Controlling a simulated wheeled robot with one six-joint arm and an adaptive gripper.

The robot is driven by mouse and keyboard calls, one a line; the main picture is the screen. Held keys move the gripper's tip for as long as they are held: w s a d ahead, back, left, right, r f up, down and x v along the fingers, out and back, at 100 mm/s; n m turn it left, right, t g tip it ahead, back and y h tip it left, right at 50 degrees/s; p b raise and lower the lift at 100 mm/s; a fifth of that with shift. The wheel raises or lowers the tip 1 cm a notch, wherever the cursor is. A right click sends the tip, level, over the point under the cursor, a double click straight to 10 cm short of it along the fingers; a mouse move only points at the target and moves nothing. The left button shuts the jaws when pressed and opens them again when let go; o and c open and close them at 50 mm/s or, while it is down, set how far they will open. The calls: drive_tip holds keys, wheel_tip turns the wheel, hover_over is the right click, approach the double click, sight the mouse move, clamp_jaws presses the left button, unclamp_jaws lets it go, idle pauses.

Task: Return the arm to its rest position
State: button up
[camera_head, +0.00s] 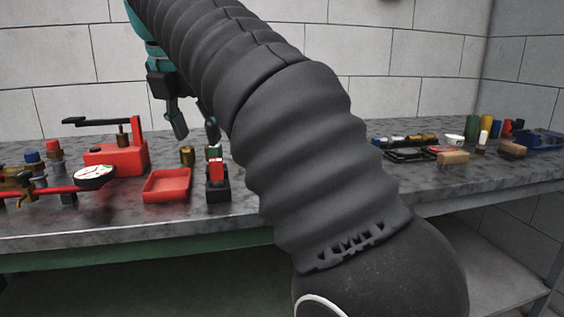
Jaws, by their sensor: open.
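My arm, in a black ribbed sleeve, fills the middle of the head view and runs from the lower right up to the top left. My gripper (194,127) hangs from its far end, fingers pointing down and spread apart. It is open, with nothing seen between the fingers. It appears above the workbench, near a small red and black device (217,184) and a brass piece (187,155). I cannot tell the exact height or whether a finger touches anything. The arm hides the middle of the bench.
The grey bench (130,217) holds a red tray (167,185), a red pump-like unit (117,157), a round gauge (93,176) and brass fittings at left. A tiled wall stands behind.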

drive_tip(key=s+d+f+m, duration=0.2)
drive_tip(key=d+f+m, duration=0.4)
drive_tip(key=d+m, duration=0.3)
drive_tip(key=s+d+f+m, duration=0.3)
drive_tip(key=d+f+m, duration=0.2)
drive_tip(key=d+m, duration=0.45)
drive_tip(key=s+d+f+m, duration=0.5)
drive_tip(key=s+f+m, duration=0.1)
drive_tip(key=f, duration=0.4)
drive_tip(key=s+d+f+m+t, duration=0.1)
drive_tip(key=s+d+f+m, duration=0.5)
drive_tip(key=f+m, duration=0.2)
wheel_tip(320, 180, down, 2)
drive_tip(key=shift+s+d+f+y, duration=0.15)
drive_tip(key=shift+s+f+y, duration=0.05)
drive_tip(key=shift+s+y, duration=0.2)
